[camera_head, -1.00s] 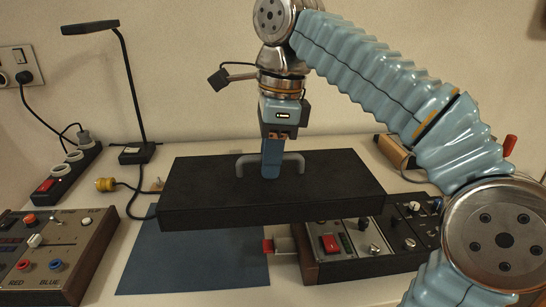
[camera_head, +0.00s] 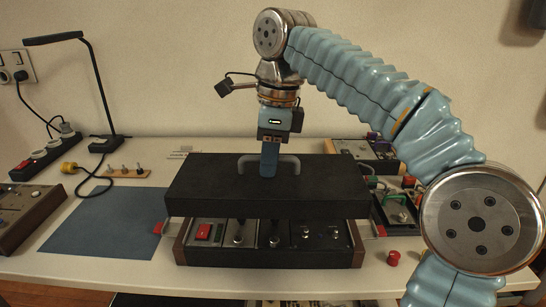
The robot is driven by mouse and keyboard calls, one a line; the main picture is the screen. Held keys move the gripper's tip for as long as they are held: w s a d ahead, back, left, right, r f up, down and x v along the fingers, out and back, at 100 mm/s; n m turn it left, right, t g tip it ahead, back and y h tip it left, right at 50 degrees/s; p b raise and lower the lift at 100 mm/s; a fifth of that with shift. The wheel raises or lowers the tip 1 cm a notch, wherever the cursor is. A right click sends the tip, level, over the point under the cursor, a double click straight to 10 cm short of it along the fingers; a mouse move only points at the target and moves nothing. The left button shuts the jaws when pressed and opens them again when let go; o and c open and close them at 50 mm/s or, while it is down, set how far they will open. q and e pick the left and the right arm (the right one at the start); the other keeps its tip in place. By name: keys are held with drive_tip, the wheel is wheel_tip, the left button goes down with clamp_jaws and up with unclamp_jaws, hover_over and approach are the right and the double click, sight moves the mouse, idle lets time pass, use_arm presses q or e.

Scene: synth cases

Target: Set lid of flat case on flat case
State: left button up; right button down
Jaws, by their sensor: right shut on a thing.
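The lid of the flat case (camera_head: 215,199) is a wide black slab with a grey arched handle (camera_head: 291,164) on top. My right gripper (camera_head: 269,172) points down and is shut on that handle, holding the lid roughly level. The flat case (camera_head: 272,256) is below the lid, with a black front, brown wooden ends and a panel of switches and knobs. The lid hangs above the case, roughly lined up with it sideways. The front strip of the panel shows in the gap; the lid hides the rear of the case. My left gripper is not in view.
A blue mat (camera_head: 100,228) lies to the left. Another control box (camera_head: 27,212) sits at the left edge, and a device with knobs (camera_head: 397,212) at the right. A red button (camera_head: 393,258) stands front right. A black lamp (camera_head: 105,143) and power strip (camera_head: 45,153) are behind.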

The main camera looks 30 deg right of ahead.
drive_tip(key=shift+f+b, duration=2.15)
drive_tip(key=shift+f, duration=0.7)
drive_tip(key=shift+p, duration=0.7)
drive_tip(key=shift+f+b, duration=0.9)
drive_tip(key=shift+f, duration=0.3)
drive_tip(key=c, duration=1)
unclamp_jaws()
drive_tip(key=r+p, duration=0.1)
drive_tip(key=r, duration=0.3)
drive_tip(key=r+p, duration=0.2)
drive_tip(key=r, duration=0.2)
drive_tip(key=d+r+p, duration=0.1)
drive_tip(key=r, duration=0.4)
drive_tip(key=shift+s+d+r+p, duration=0.1)
drive_tip(key=shift+s+p, duration=0.2)
drive_tip(key=shift+s, duration=0.1)
drive_tip(key=shift+r, duration=0.3)
